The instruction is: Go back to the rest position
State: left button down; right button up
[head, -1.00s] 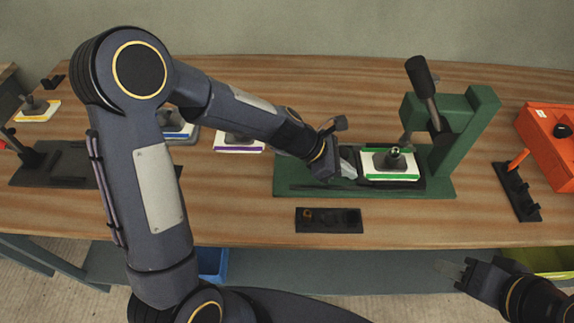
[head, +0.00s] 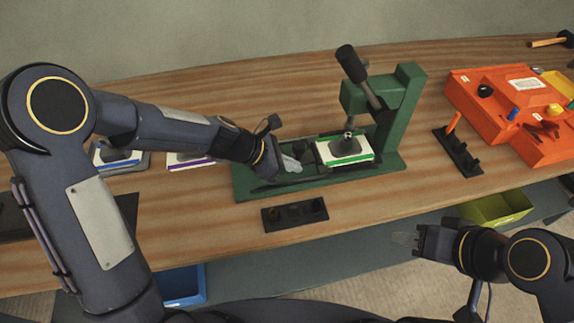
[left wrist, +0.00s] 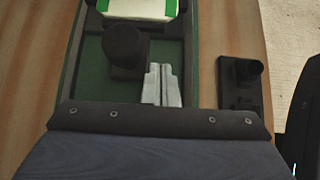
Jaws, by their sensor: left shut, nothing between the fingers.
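My left gripper (head: 291,164) is shut and empty, low over the bed of the green press (head: 412,105), just left of the green-edged white mould (head: 345,150). The mould sits on the press with a grey knob on top. In the left wrist view, the closed pale fingers (left wrist: 161,85) sit beside a black knob (left wrist: 125,46), with the mould's green-and-white edge (left wrist: 140,8) beyond. I cannot tell whether the fingers touch anything. My right gripper (head: 404,239) hangs in front of the table's front edge; its fingers are too small to read.
A black holder (head: 295,215) lies in front of the press. Purple-edged (head: 190,161) and blue-edged (head: 117,157) moulds stand to the left. A black rack (head: 458,152) and an orange toolbox (head: 520,105) are at the right. Blue (head: 183,285) and yellow-green (head: 495,208) bins are below.

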pick_arm(q)
jog(key=v, duration=0.9)
jog(key=shift+s+a+r+p, duration=0.1)
jog(key=shift+a+r+p, duration=0.15)
jog(key=shift+a+p, duration=0.15)
jog(key=shift+r, duration=0.1)
jog(key=shift+a, duration=0.1)
jog(key=s+a+r+m+t+y, duration=0.1)
jog(key=s+a+r+m+y, duration=0.1)
jog(key=s+a+m, duration=0.4)
jog(key=s+a+r+m+t+y, duration=0.2)
jog(key=s+a+m, duration=0.4)
jog(key=s+m, duration=0.7)
jog(key=shift+s+r+m+y, duration=0.3)
jog(key=shift+s+y, duration=0.4)
jog(key=shift+s, duration=0.5)
